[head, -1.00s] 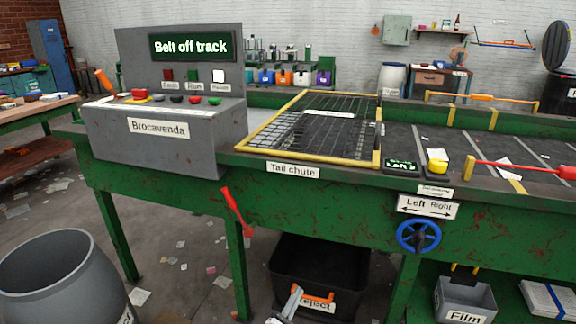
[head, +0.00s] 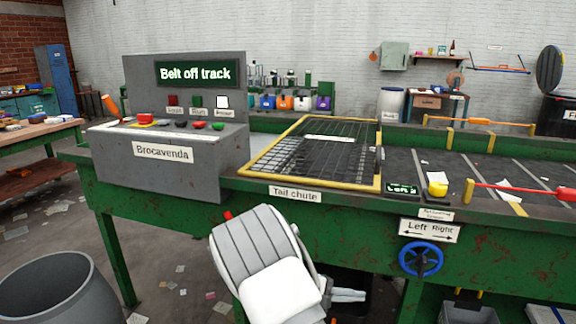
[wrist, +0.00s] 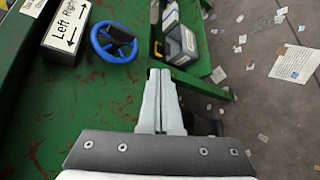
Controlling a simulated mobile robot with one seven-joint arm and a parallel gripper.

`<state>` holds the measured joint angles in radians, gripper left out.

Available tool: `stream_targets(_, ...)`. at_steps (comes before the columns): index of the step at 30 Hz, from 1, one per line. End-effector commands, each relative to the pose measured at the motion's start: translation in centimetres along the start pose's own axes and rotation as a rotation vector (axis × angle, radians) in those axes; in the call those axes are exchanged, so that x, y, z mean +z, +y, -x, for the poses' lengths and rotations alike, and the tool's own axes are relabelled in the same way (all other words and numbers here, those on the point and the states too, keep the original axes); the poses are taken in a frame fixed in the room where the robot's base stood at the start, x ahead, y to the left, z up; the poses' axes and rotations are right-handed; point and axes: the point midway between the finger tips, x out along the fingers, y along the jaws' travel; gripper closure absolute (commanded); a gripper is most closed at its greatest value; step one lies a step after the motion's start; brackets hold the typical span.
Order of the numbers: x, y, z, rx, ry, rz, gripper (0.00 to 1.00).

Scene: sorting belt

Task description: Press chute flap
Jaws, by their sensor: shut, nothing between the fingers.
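No part is clearly marked as a chute flap. A "Tail chute" label (head: 295,194) is on the green frame's front edge, below a dark mesh guard with a yellow rim (head: 308,186). A red handle tip (head: 228,215) shows under the frame, the rest hidden behind my arm. My gripper (head: 362,295) is shut and empty, low in front of the green frame, below the label and to its right. In the wrist view my gripper's fingers (wrist: 160,75) are together, with the green frame and floor beyond.
A blue handwheel (head: 421,259) sits right of my gripper under a "Left Right" sign (head: 429,231). A grey control box (head: 160,165) reads "Belt off track" on its screen (head: 195,73). A grey barrel (head: 60,285) stands at lower left. Paper scraps litter the floor.

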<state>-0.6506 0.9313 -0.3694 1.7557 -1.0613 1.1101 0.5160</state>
Motion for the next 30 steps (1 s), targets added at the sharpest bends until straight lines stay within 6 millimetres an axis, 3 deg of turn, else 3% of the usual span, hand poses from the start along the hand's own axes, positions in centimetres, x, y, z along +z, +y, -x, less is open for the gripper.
stream_targets(3,3.1,1.4,0.3,-0.142,-0.012,-0.074,1.0)
stream_targets(14,11.8,3.8,2.7,-0.512,0.018,-0.273,1.0)
stream_targets(30,23.3,5.6,9.1,-0.909,0.226,-0.583,1.0)
